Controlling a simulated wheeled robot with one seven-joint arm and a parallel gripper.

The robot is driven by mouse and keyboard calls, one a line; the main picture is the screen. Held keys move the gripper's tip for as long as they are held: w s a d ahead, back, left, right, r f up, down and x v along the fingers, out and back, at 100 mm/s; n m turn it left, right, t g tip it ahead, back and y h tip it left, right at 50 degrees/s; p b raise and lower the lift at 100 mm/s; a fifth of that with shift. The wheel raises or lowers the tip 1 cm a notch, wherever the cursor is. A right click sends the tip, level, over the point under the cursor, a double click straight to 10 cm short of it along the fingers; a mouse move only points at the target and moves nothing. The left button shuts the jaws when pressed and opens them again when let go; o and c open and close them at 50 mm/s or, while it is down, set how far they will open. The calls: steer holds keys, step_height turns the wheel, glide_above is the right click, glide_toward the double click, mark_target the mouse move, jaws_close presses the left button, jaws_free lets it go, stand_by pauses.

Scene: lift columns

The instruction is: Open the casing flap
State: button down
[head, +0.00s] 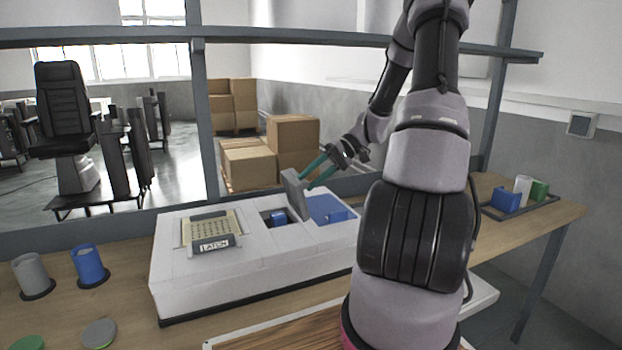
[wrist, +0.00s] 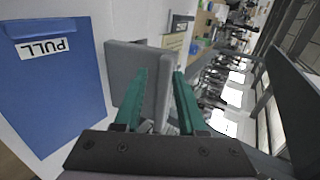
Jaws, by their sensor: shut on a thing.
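The white casing (head: 240,278) sits on the wooden table. Its grey flap (head: 294,194) stands raised and tilted beside an opening in the casing top. A small blue part (head: 278,217) shows inside that opening. My gripper (head: 310,174) reaches in from the right, with its green fingers shut on the flap. In the wrist view, the green fingers (wrist: 163,78) lie either side of the flap, and its grey plate (wrist: 121,66) sticks out to the left. The part of the flap between the fingers is partly hidden.
A blue PULL panel (head: 327,209) lies right of the flap, and a LATCH panel (head: 213,245) lies left. Grey (head: 33,275) and blue (head: 89,265) cups stand at the left. A tray (head: 524,211) holds several coloured items at the right. A shelf bar crosses overhead.

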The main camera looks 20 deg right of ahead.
steer(key=c, duration=0.8)
jaws_free()
steer(key=shift+s+d+f, duration=0.2)
steer(key=shift+s+f, duration=0.1)
steer(key=shift+f, duration=0.15)
steer(key=shift+c, duration=0.2)
steer(key=shift+o, duration=0.2)
steer(key=shift+w+f, duration=0.1)
steer(key=shift+w, duration=0.05)
steer(key=shift+w+r, duration=0.1)
steer(key=shift+r, duration=0.15)
steer(key=v, duration=1)
steer(key=shift+d+r, duration=0.2)
steer(key=shift+r, duration=0.15)
